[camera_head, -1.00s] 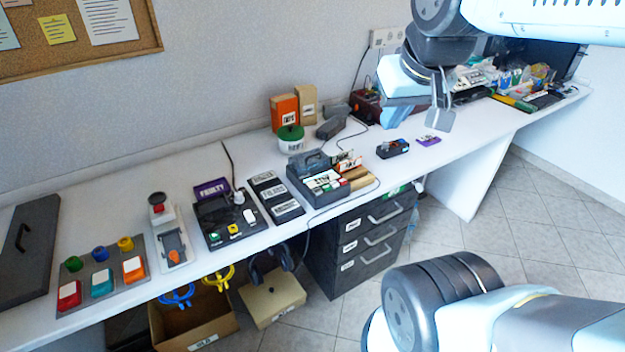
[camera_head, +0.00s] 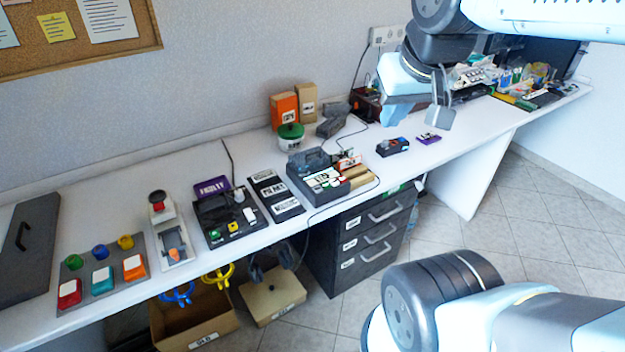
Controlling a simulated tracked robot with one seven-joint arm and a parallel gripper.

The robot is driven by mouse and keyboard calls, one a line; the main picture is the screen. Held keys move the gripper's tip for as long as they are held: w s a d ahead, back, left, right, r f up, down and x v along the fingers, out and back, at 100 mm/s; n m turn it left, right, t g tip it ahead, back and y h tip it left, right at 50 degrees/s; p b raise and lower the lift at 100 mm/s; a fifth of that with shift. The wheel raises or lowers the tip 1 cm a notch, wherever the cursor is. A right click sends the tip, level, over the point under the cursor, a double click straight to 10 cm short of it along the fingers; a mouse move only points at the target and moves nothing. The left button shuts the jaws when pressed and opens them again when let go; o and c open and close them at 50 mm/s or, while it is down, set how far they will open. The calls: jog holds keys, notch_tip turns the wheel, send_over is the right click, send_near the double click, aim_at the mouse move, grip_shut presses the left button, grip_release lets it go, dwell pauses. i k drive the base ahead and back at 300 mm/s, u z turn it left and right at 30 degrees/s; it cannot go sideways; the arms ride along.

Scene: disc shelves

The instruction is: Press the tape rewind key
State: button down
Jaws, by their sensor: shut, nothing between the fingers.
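A dark grey desktop device (camera_head: 318,178) with white labelled keys and a raised back stands mid-table; it looks like a tape machine. Its key labels are too small to read, so I cannot tell which key is rewind. My gripper (camera_head: 440,117) hangs above the right part of the table, right of this device and well apart from it. Its fingers look shut and empty, pointing down. My wrist and arm hide part of the table's back right.
A black panel (camera_head: 228,216) with small coloured keys, a strip of labelled plates (camera_head: 274,194) and a green-lidded pot (camera_head: 291,137) stand near the device. A small dark block (camera_head: 392,147) and a purple tag (camera_head: 428,138) lie below my gripper. A loose cable runs along the front edge.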

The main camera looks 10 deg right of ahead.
aim_at(318, 189)
jog(key=z, duration=0.25)
jog(key=k, duration=1.35)
jog(key=u, duration=0.3)
jog(key=i, duration=1)
jog(key=z, duration=0.05)
